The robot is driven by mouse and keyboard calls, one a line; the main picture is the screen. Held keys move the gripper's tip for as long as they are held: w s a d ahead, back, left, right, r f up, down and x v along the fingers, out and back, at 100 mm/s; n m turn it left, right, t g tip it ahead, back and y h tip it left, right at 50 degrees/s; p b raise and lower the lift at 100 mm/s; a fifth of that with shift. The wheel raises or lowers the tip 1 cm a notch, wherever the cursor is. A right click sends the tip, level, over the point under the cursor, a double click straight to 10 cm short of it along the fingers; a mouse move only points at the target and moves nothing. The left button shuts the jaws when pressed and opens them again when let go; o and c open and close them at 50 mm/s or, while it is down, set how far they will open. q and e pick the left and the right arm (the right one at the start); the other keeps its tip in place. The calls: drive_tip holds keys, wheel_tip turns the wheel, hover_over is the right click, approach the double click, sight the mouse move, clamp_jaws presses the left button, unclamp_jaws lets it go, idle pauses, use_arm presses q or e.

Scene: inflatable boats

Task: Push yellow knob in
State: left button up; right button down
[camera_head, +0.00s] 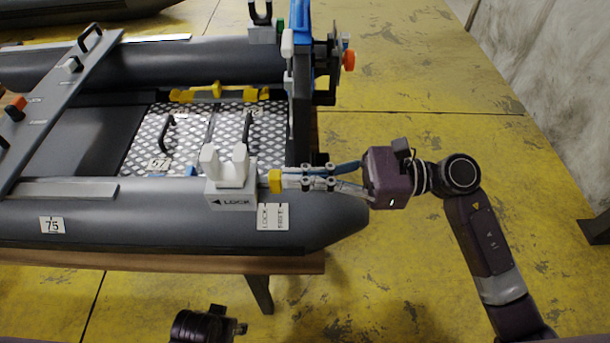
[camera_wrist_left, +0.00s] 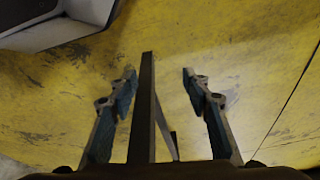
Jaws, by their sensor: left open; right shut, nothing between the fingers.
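The yellow knob (camera_head: 275,181) sits on the right side of the grey block marked LOCK (camera_head: 232,195), on the near tube of the boat. My right gripper (camera_head: 288,180) comes in from the right with its fingers shut and empty. Its fingertips are right beside the knob's outer face; I cannot tell whether they touch it. My left gripper (camera_wrist_left: 160,78) is open and empty in the left wrist view, above the yellow floor. In the head view only a dark part of my left arm shows at the bottom edge.
The grey inflatable boat (camera_head: 150,225) lies on a wooden-topped bench (camera_head: 200,262). A label plate (camera_head: 272,216) is below the knob. A blue-framed transom with an orange knob (camera_head: 349,60) stands behind. Yellow fittings (camera_head: 217,92) line the far tube.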

use_arm(q)
drive_tip(key=shift+w+r, duration=0.25)
drive_tip(key=shift+r, duration=0.8)
drive_tip(key=shift+f, duration=0.1)
